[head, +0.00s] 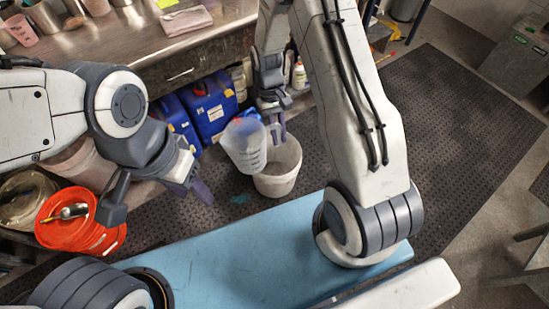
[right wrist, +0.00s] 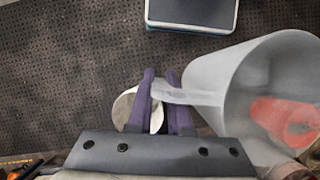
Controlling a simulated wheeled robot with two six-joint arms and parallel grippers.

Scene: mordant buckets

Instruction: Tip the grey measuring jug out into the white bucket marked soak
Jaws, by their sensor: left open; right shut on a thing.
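The grey translucent measuring jug (head: 246,150) hangs just left of and above the white bucket (head: 272,187), overlapping its rim in the head view. The jug looks near upright; its contents cannot be made out. My right gripper (head: 277,132) is shut on the jug's handle. In the right wrist view the purple fingers (right wrist: 160,80) pinch the handle (right wrist: 190,94), with the jug (right wrist: 215,75) to their right and part of a white bucket (right wrist: 124,108) behind them. No marking on the bucket is readable. My left gripper (head: 193,187) is open and empty, left of the jug.
Blue containers (head: 212,105) stand behind the jug under the metal bench (head: 130,45). Dark perforated matting (head: 450,110) is clear at the right.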

